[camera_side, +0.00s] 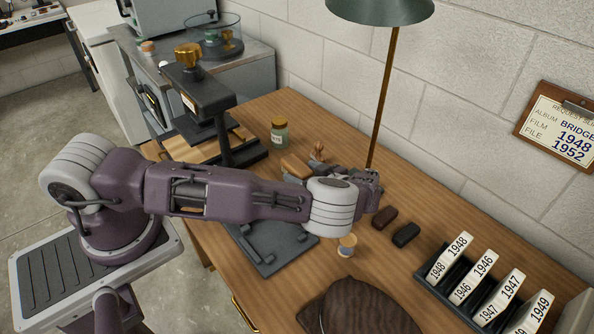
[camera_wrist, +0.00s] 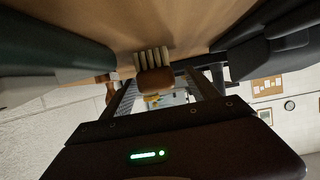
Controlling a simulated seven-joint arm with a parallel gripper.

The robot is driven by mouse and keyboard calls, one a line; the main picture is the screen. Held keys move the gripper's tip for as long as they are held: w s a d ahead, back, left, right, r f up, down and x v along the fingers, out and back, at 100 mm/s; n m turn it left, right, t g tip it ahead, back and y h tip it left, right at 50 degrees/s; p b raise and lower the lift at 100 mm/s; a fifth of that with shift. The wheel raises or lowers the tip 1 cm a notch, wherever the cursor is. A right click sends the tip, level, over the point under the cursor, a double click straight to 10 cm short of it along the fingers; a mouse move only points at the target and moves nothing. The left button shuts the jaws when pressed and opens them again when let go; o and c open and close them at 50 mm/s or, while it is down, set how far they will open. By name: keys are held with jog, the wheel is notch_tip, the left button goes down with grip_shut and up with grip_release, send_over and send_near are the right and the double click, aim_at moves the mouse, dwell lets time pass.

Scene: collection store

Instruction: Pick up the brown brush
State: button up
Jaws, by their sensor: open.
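The brown brush (camera_wrist: 155,80) shows in the wrist view, a brown rounded back with a row of pale bristle tufts (camera_wrist: 152,58) on the table side. My gripper (camera_wrist: 165,88) is open, its two fingers apart on either side of the brush in this view. I cannot tell whether they reach around it or stop short. In the side view my gripper (camera_side: 345,178) is low over the table near the lamp post, beside a tan object (camera_side: 296,166). My arm partly hides this area, so I cannot single out the brush there.
The lamp post (camera_side: 381,110) stands close behind my gripper. A glass jar (camera_side: 280,135) and a black press (camera_side: 205,100) are to the left. A brown block (camera_side: 385,217) and a black block (camera_side: 405,235) lie right, before a numbered rack (camera_side: 432,280).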

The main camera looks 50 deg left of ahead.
aim_at(297, 169)
jog(key=x, duration=0.3)
jog(key=shift+w+a+f, duration=0.15)
jog(key=shift+a+f, duration=0.1)
jog(key=c, duration=1.5)
